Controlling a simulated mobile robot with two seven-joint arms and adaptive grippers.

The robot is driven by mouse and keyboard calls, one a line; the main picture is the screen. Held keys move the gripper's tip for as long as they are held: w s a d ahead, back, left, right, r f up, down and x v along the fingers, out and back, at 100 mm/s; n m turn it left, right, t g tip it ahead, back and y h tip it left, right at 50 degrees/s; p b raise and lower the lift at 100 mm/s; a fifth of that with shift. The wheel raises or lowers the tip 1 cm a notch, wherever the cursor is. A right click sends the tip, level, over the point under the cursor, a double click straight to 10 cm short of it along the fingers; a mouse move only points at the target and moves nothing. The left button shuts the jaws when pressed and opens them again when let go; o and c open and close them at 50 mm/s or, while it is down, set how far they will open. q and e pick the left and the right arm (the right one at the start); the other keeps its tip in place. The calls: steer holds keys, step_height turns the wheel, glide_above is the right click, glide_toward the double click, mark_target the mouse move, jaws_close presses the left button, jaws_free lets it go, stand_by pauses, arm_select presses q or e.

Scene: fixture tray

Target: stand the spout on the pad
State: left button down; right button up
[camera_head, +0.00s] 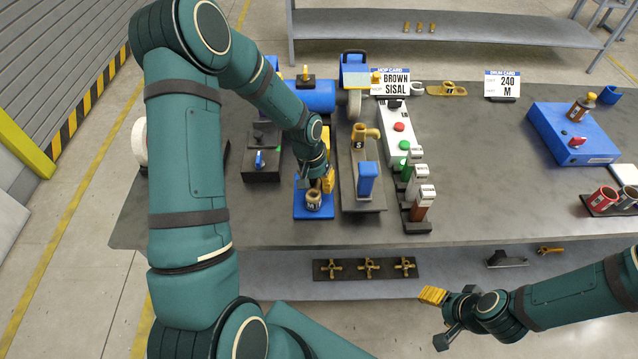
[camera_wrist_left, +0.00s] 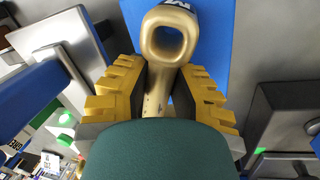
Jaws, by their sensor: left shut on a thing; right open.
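I cannot tell whether the spout touches the pad. My right gripper (camera_head: 438,318) is open and empty, off the table's front edge.
A second brass spout marked S (camera_head: 371,133) stands on the grey fixture tray (camera_head: 347,198), behind a blue block (camera_head: 367,181). A dark box with a blue lever (camera_head: 262,170) is left of the pad. Small bottles (camera_head: 421,203) stand to the right. The table's middle right (camera_head: 480,180) is clear.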

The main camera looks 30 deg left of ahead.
arm_select(q)
steer(key=shift+f+b, duration=0.4)
steer(key=shift+f, duration=0.15)
steer(key=c, duration=0.8)
jaws_free()
steer(key=r, duration=0.4)
steer(key=a+r, duration=0.1)
steer(key=r, duration=0.3)
steer(key=a+r, duration=0.1)
steer(key=r, duration=0.3)
steer(key=shift+s+a, duration=0.1)
steer(key=shift+s, duration=0.1)
steer(key=shift+f, duration=0.1)
